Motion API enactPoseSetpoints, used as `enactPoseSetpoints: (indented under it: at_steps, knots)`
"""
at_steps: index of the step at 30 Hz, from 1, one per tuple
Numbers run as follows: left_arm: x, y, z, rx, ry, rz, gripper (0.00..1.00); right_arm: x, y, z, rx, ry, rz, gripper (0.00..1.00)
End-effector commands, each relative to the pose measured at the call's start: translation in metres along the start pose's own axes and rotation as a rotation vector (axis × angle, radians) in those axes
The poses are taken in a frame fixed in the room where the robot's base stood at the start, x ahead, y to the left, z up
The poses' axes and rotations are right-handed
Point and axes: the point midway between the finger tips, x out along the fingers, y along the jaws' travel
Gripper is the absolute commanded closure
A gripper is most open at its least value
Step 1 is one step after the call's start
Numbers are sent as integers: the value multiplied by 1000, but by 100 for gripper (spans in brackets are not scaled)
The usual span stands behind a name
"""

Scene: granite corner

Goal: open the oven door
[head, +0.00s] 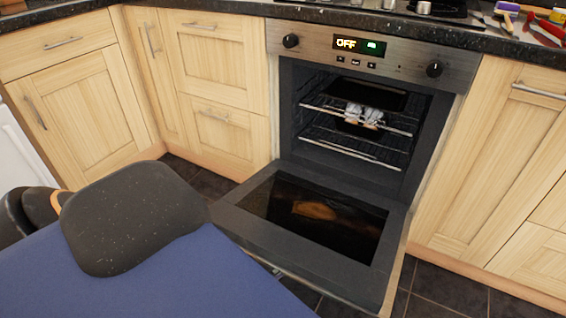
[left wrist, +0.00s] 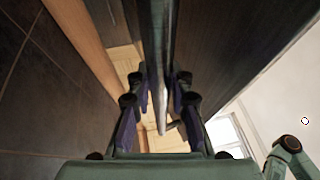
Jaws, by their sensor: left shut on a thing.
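The oven (head: 405,55) is built in under the worktop, and its display reads OFF. Its door (head: 345,225) is swung down, open to about level, with the dark glass facing up. The oven's inside is exposed. My left gripper (left wrist: 160,88) is shut on the door's silver handle bar (left wrist: 161,112), which lies between its fingers in the left wrist view. In the head view that gripper is hidden behind my blue and dark body parts and the door's edge. My right gripper is in neither view.
Wire racks (head: 350,145) in the oven hold a dark tray and some pale items (head: 365,115). Wooden cabinets (head: 80,110) stand left and right of it. Dark floor tiles (head: 450,290) show at the lower right. Tools (head: 530,25) lie on the worktop (head: 225,12).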

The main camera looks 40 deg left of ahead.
Motion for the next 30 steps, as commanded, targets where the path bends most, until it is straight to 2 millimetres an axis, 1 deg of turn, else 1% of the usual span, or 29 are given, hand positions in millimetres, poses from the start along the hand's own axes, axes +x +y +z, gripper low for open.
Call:
enactPoseSetpoints:
  at_steps: [16, 17, 18, 24, 25, 30]
  knots:
    - [-2, 2, 1, 3, -2, 3, 100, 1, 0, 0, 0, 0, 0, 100]
    - [-2, 2, 1, 3, -2, 3, 79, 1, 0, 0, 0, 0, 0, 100]
    - [-2, 2, 1, 2, -1, 3, 75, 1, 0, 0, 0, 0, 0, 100]
    - [-2, 2, 0, 1, 0, 2, 58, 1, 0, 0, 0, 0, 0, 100]
    - [-2, 2, 0, 1, 0, 2, 57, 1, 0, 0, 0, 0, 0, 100]
    - [-2, 2, 0, 1, 0, 2, 57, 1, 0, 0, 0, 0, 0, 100]
